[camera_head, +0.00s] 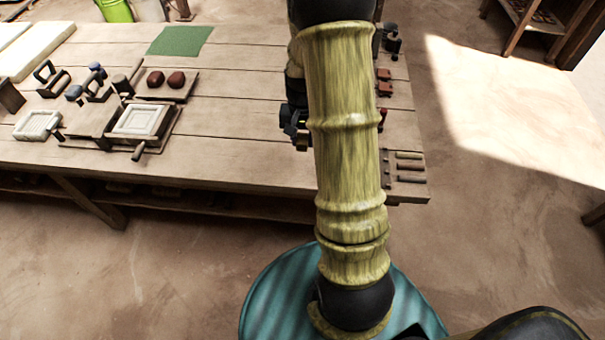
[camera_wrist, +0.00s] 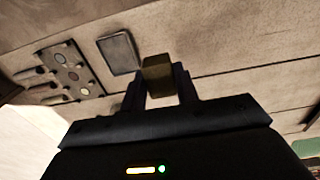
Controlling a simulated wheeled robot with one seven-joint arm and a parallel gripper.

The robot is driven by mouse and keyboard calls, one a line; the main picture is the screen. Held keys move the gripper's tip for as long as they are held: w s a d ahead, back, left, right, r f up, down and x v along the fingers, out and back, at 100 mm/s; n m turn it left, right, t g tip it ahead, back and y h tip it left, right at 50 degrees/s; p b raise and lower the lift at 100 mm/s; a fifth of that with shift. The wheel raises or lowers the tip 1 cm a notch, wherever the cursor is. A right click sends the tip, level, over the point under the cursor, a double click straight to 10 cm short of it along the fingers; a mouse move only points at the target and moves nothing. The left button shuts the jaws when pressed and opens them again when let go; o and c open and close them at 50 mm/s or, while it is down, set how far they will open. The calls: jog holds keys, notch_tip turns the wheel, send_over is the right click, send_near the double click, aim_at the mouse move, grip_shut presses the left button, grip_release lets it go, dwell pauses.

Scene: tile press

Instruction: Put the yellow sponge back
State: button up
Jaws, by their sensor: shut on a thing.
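The yellow sponge (camera_wrist: 158,74) shows in the wrist view as a small, dull yellow-brown block. My gripper (camera_wrist: 162,88) is shut on it, with one dark finger on each side. A bit of dull yellow at the gripper (camera_head: 302,147) in the head view may be the sponge, but most of that area is hidden behind my arm. A small grey rectangular tray or pad (camera_wrist: 118,53) with a dark rim lies on the table just beyond and left of the sponge in the wrist view. I cannot tell whether the sponge touches anything below it.
The wooden table (camera_head: 245,110) has a rack with round spots (camera_wrist: 72,70) and rod-like tools (camera_head: 409,167) at its right end. The tile press (camera_head: 139,121), a white tile (camera_head: 38,124) and a green mat (camera_head: 179,41) are farther left. The table's middle is clear.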

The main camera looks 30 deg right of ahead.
send_over(302, 168)
jog(key=shift+d+f, duration=0.1)
jog(key=shift+f, duration=3)
jog(key=shift+f, duration=1.85)
jog(key=shift+f, duration=0.15)
jog(key=o, duration=0.9)
